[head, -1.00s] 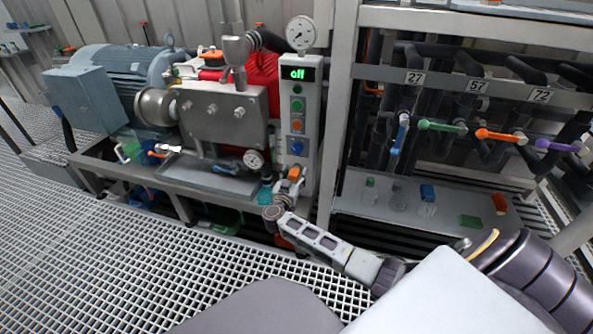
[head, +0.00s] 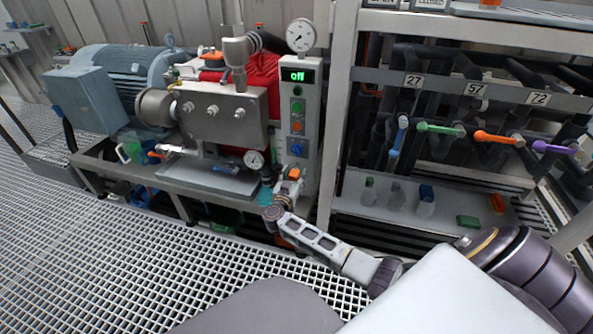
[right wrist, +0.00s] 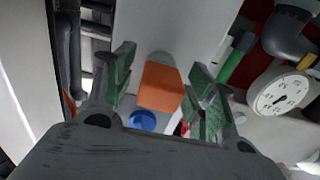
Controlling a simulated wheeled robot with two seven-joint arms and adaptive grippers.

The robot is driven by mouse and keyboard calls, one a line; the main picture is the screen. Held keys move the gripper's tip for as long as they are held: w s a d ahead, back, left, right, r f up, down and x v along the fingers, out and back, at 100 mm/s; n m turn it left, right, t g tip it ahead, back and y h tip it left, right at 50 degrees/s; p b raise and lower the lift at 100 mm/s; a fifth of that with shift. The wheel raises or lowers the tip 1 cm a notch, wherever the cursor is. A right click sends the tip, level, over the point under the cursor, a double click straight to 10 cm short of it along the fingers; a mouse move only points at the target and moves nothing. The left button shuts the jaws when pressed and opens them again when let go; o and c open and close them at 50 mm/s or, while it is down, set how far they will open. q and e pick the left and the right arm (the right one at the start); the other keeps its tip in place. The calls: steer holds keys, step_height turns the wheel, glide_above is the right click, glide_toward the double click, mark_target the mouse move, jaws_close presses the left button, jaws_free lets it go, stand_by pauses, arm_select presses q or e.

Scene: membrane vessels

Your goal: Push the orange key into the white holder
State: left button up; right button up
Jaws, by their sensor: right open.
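The orange key (right wrist: 160,88) shows in the right wrist view as an orange block between my right gripper's fingers (right wrist: 162,72). Gaps show on both sides of it, so the fingers are open around it and not closed on it. A pale grey-white rounded piece (right wrist: 162,58) meets its far end; it may be the white holder, but I cannot tell how deep the key sits. In the head view my right gripper (head: 289,184) is low at the control panel, with orange (head: 294,173) at its tips. My left gripper is not in view.
The control panel (head: 312,130) carries a lit "off" display, buttons and a blue knob (head: 297,147). A pressure gauge (head: 254,159) is close left of the gripper. A rack post (head: 337,130) stands to the right, beside a shelf with bottles. Grating floor lies in front.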

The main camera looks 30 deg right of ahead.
mark_target(293, 179)
jaws_close()
stand_by(0.3)
steer(key=shift+p+v, duration=2.6)
steer(key=shift+v, duration=0.4)
steer(key=shift+f, duration=0.1)
